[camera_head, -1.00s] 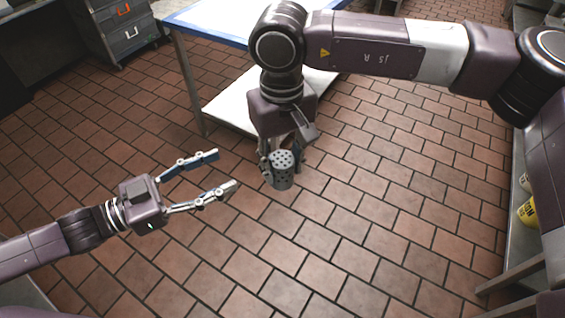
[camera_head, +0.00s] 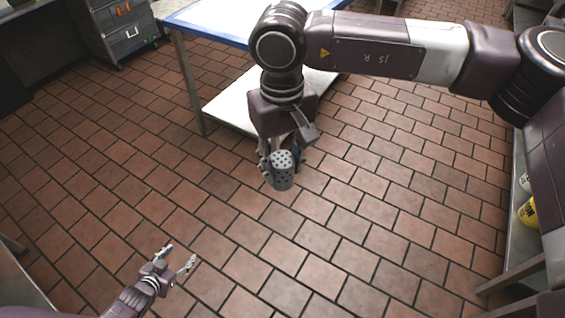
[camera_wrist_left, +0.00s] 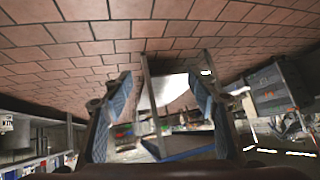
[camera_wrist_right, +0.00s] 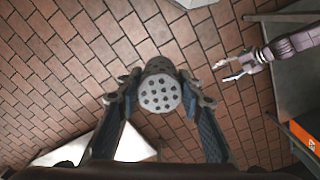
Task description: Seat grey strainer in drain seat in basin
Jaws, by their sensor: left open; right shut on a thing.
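The grey strainer (camera_head: 282,171) is a perforated cup held in my right gripper (camera_head: 283,158), high over the tiled floor near the middle of the head view. In the right wrist view the strainer (camera_wrist_right: 160,90) sits between the two fingertips of my right gripper (camera_wrist_right: 160,97), with its holed end facing the camera. My left gripper (camera_head: 179,257) is open and empty at the lower left of the head view, well apart from the strainer. Its spread fingers show in the left wrist view (camera_wrist_left: 160,90). I see no basin or drain seat that I can make out.
A white table with a blue edge (camera_head: 215,35) and a lower shelf (camera_head: 235,108) stands behind my right arm. A grey drawer cabinet (camera_head: 118,32) is at the upper left. A yellow container (camera_head: 528,212) sits on a shelf at the right. The tiled floor between is clear.

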